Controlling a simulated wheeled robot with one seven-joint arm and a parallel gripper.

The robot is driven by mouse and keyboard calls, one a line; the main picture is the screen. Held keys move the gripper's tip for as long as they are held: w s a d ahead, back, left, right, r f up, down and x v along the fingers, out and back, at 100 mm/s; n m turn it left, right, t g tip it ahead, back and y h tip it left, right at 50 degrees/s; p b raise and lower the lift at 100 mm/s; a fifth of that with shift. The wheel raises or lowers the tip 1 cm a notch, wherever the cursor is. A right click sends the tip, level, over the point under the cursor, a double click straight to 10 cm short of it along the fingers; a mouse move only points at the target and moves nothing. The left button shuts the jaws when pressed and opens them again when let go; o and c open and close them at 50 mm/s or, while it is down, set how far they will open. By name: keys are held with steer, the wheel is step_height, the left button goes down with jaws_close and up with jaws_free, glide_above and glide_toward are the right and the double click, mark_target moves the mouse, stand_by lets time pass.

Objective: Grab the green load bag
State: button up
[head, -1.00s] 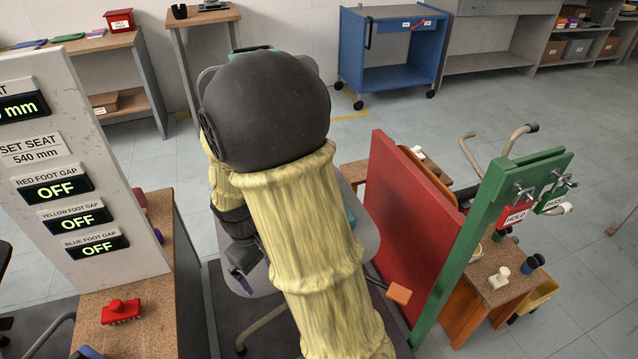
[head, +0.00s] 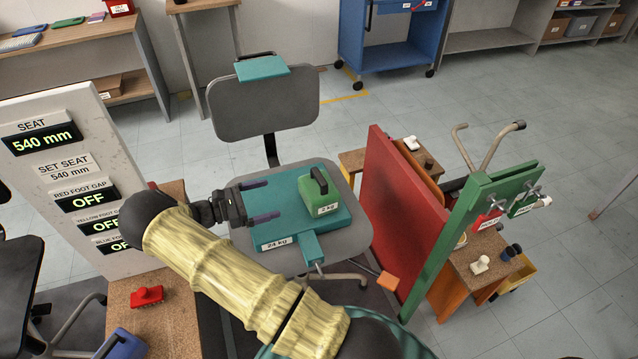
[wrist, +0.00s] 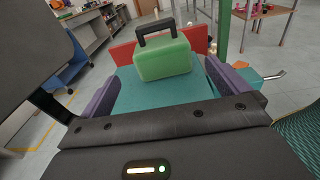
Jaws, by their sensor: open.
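The green load bag (head: 319,192), a small block with a black handle and a "2 kg" label, sits upright on a teal 24 kg load (head: 270,244) on the seat of a grey chair (head: 352,240). My gripper (head: 263,201) is left of the bag, over the teal load, its two purple fingers apart and pointing at the bag. In the wrist view the green bag (wrist: 165,60) stands ahead between the fingers (wrist: 167,88), with a gap before it. Nothing is between the fingers.
The chair backrest (head: 265,104) with a teal pad (head: 262,68) rises behind. A red panel (head: 405,215) and a green frame (head: 460,240) stand right of the seat. The readout panel (head: 85,170) and a bench with a red brush-like item (head: 147,296) are at left.

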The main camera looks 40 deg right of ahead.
mark_target(316, 180)
steer(key=shift+w+a+r+n+h, duration=0.3)
steer(key=shift+w+h, duration=0.1)
steer(key=shift+h, duration=0.1)
steer(key=shift+f, duration=0.1)
steer(key=d, duration=0.4)
steer(key=s+d+p, duration=0.1)
steer(key=d, duration=0.3)
steer(key=s+d, duration=0.1)
steer(key=d, duration=0.3)
steer(key=shift+s+d+p, duration=0.1)
steer(key=shift+s+p, duration=0.1)
steer(key=shift+p, duration=0.1)
steer(key=d, duration=0.1)
steer(key=s+d, duration=0.1)
steer(key=d, duration=0.1)
steer(key=d+r+p, duration=0.1)
steer(key=shift+s+d, duration=0.15)
steer(key=shift+s, duration=0.15)
steer(key=shift+d, duration=0.35)
